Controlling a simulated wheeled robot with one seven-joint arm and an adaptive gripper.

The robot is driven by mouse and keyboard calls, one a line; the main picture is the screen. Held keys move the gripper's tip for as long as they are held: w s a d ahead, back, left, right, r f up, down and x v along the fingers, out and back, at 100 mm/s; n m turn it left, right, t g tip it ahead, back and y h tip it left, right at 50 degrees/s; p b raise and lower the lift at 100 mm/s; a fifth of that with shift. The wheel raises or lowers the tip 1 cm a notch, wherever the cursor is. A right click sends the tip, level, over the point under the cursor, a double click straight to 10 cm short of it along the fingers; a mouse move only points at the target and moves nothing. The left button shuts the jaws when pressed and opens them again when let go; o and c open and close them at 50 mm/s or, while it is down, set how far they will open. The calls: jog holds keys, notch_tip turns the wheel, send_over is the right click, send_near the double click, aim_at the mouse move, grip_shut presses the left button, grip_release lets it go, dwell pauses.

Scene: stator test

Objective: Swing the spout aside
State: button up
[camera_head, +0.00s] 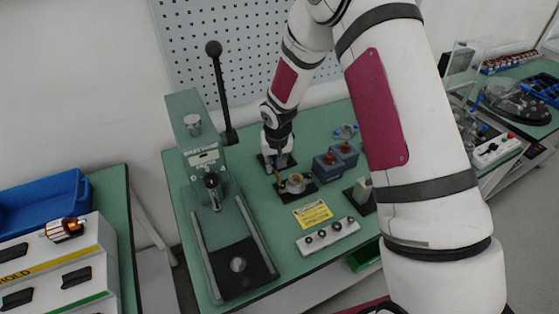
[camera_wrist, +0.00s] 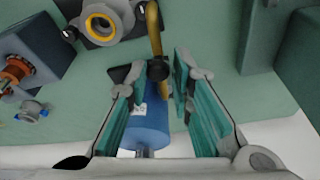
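The spout (camera_wrist: 153,30) is a curved brass tube with a black knob, seen at the top middle of the wrist view. In the head view, a small brass part of it (camera_head: 280,184) shows just below my gripper. A blue cylinder (camera_wrist: 148,128) with a white label lies behind it in the wrist view. My gripper (camera_wrist: 158,78) is open, its two teal-padded fingers on either side of the spout's lower end and knob. The right finger is close to the tube; I cannot tell whether it touches. In the head view, my gripper (camera_head: 280,160) is small and partly hidden.
A grey fixture with a yellow ring (camera_wrist: 100,24) stands beside the spout. A green lever press (camera_head: 200,150) stands left. A button box (camera_head: 328,236) and yellow label (camera_head: 312,214) are at the front.

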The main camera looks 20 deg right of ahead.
jog(key=w+a+b, duration=0.2)
jog(key=a, duration=0.3)
jog(key=shift+w+a, duration=0.25)
jog(key=shift+a, duration=0.15)
dwell(0.6)
jog(key=shift+d, duration=0.15)
dwell(0.4)
jog(key=shift+o, duration=1)
jog(key=p+v, duration=0.2)
jog(key=v, duration=0.4)
